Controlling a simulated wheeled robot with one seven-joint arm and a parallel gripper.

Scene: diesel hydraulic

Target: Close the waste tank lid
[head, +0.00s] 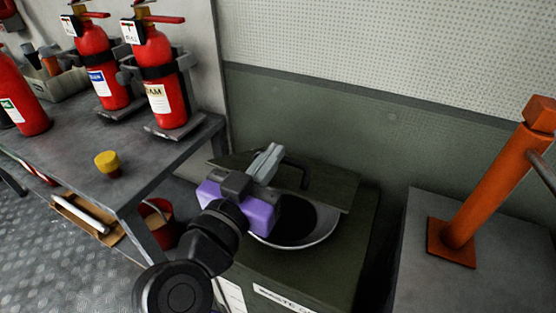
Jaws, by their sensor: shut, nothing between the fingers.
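The waste tank (345,278) is a dark green box against the back wall, with a partly readable white label on its front. Its top has a round opening with a pale metal rim (322,238) and a dark inside. A flat green lid (335,190) with a dark handle (300,168) lies behind the opening, which is uncovered. My gripper (271,150) is shut and empty. It shows in front of the lid, left of the handle; I cannot tell whether it touches the lid. My purple wrist and dark arm hide the left part of the opening.
A grey metal table (75,135) at left holds red fire extinguishers (161,75) and a yellow-capped item (108,163). A red bucket (157,220) stands beneath its edge. An orange post (490,185) stands on a grey block (425,245) at right. The wall closes off the back.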

